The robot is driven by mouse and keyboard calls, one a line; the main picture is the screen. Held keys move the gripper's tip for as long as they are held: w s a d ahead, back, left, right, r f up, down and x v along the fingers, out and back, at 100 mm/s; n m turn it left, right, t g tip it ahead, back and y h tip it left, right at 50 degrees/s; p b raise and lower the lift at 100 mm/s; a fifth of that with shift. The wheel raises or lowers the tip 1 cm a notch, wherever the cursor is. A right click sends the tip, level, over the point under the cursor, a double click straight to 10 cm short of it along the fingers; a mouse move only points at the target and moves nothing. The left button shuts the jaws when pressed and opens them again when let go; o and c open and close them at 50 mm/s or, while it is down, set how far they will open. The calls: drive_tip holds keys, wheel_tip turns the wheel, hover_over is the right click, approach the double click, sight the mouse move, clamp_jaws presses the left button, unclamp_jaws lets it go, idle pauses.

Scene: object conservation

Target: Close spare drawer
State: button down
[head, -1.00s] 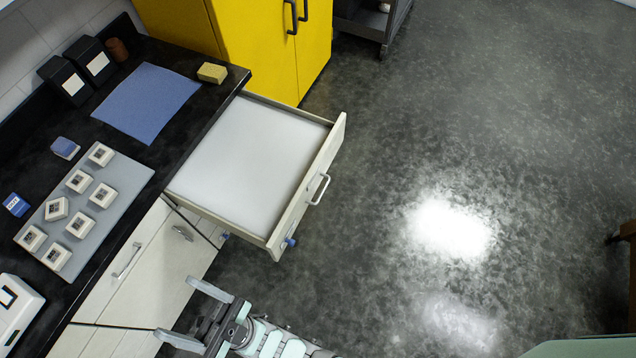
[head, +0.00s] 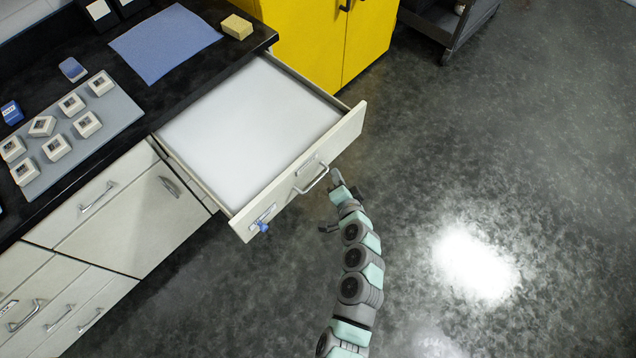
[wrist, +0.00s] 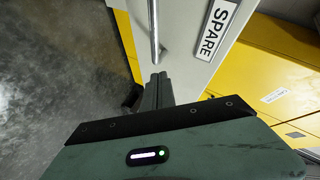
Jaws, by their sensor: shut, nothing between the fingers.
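The spare drawer (head: 255,130) is pulled well out from under the black counter, and its white inside looks empty. Its front carries a metal bar handle (head: 312,179) and a blue piece (head: 263,227) near the left end. In the wrist view, the drawer front (wrist: 195,50) shows a "SPARE" label (wrist: 217,25) beside the handle bar (wrist: 154,30). My gripper (wrist: 158,80) is shut and empty, with its fingers close to the end of the handle. I cannot tell whether they touch the front. In the head view, my gripper (head: 335,200) is outside the drawer front, near the handle.
The counter holds a grey tray (head: 112,120) of several small boxes, a blue cloth (head: 165,42) and a yellow block (head: 236,27). A yellow cabinet (head: 330,45) stands beyond the drawer. A dark cart (head: 450,25) is farther back. The floor (head: 500,150) to the right is clear.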

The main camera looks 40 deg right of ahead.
sight(306, 174)
drive_tip(key=s+a+r+n+t+y+b, duration=0.1)
drive_tip(key=s+a+r+t+y+b, duration=0.15)
drive_tip(key=s+a+y+b, duration=0.4)
drive_tip(key=shift+t+y, duration=0.25)
drive_tip(key=shift+y, duration=0.4)
drive_tip(key=x, duration=0.3)
drive_tip(key=d+x, duration=0.1)
drive_tip(key=x, duration=0.3)
drive_tip(key=d+x, duration=0.1)
drive_tip(key=x, duration=0.3)
drive_tip(key=shift+w+d+f+p, duration=0.15)
drive_tip(key=shift+w+f+p, duration=0.1)
drive_tip(key=shift+f+p, duration=0.1)
